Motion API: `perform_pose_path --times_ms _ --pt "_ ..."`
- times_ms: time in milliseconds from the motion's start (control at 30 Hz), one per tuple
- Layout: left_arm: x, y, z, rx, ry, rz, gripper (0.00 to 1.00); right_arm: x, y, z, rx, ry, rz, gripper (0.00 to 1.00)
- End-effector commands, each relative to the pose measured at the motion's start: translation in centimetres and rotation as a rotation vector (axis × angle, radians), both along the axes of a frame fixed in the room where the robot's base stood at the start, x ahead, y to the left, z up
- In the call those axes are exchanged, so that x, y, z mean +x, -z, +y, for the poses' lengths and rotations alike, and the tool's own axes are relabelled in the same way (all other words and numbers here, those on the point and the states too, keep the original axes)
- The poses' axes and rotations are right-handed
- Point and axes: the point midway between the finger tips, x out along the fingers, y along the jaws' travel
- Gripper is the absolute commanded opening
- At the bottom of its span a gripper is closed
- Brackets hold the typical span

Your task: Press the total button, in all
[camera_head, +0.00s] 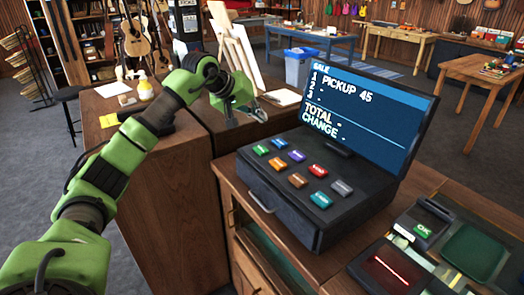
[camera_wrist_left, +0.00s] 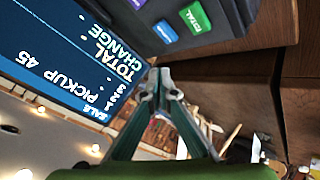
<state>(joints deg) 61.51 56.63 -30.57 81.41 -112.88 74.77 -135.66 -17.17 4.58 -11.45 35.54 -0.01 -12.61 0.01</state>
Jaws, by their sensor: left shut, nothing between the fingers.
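The cash register (camera_head: 300,215) stands on the wooden counter, with several coloured buttons on its sloped top. The green total button (camera_head: 261,150) is at the far left corner of the keys. It also shows in the left wrist view (camera_wrist_left: 195,17), labelled TOTAL. The register screen (camera_head: 370,112) reads SALE, PICKUP 45 on line 1, with dashes beside TOTAL and CHANGE. My left gripper (camera_head: 257,115) is shut and empty, above and beyond the register's far left corner, apart from the button. Its fingertips show in the left wrist view (camera_wrist_left: 160,82). My right gripper is out of view.
A card reader (camera_head: 423,230) with an OK key and a dark tray (camera_head: 472,250) lie right of the register. An easel (camera_head: 235,50) and a blue bin (camera_head: 299,68) stand behind.

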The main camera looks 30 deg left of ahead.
Motion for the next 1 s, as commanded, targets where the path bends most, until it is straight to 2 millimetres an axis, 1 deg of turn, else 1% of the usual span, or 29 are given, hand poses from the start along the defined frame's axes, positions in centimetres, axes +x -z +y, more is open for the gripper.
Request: perform_pose_path --times_ms 33,167,400,500,667,1000 --pt "0.0 0.9 0.0 0.000 0.000 0.000 0.00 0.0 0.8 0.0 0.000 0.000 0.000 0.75" --pt "0.0 2.6 0.0 0.000 0.000 0.001 0.00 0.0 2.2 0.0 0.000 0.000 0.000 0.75" --pt "0.0 6.1 0.0 -0.001 0.001 0.000 0.00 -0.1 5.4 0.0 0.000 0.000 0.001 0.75" --pt "-0.1 7.1 0.0 0.001 -0.001 0.001 0.00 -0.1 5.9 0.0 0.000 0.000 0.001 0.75" --pt "0.0 8.0 0.0 0.001 0.001 0.000 0.00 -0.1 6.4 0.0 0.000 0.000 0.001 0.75" --pt "0.0 8.0 0.0 0.000 0.000 0.000 0.00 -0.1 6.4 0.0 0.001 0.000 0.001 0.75"
